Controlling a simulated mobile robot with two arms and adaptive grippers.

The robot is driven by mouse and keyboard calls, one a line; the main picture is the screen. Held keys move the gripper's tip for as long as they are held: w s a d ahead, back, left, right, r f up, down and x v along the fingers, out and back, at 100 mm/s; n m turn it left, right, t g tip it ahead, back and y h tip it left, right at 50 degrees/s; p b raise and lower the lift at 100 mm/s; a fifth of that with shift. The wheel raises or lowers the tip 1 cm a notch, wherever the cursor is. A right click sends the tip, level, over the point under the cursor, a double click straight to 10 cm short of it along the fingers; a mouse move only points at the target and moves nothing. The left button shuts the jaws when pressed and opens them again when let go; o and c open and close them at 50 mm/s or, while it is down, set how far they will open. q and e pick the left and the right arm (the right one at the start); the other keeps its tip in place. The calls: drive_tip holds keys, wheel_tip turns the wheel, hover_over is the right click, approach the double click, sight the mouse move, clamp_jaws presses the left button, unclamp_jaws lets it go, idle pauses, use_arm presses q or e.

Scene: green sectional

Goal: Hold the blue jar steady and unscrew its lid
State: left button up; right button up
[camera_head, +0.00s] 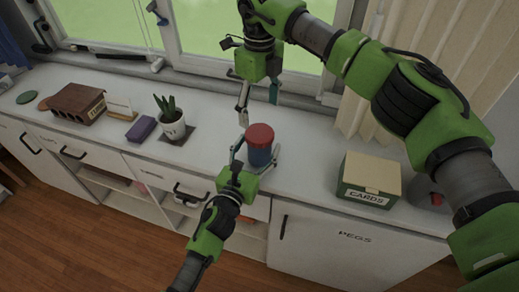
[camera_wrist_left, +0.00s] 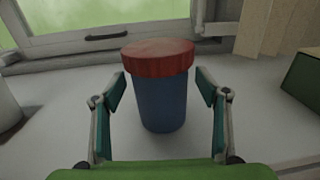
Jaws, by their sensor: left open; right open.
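The blue jar (camera_head: 259,155) with its red lid (camera_head: 260,134) stands upright on the white counter. In the left wrist view the jar (camera_wrist_left: 160,103) and lid (camera_wrist_left: 157,57) show clearly, with the lid on top of the jar. My left gripper (camera_head: 258,159) is open, its fingers on either side of the jar with gaps visible between them and its wall. The fingers also show in the left wrist view (camera_wrist_left: 160,90). My right gripper (camera_head: 258,103) is open and empty, pointing down above and behind the lid, apart from it.
A box marked CARDS (camera_head: 369,180) stands to the right on the counter (camera_head: 315,148). A potted plant (camera_head: 172,125), a purple block (camera_head: 141,129) and a brown box (camera_head: 78,103) stand to the left. The window and curtain are behind.

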use_arm(q)
drive_tip(key=shift+w+d, duration=0.25)
drive_tip(key=shift+w, duration=0.4)
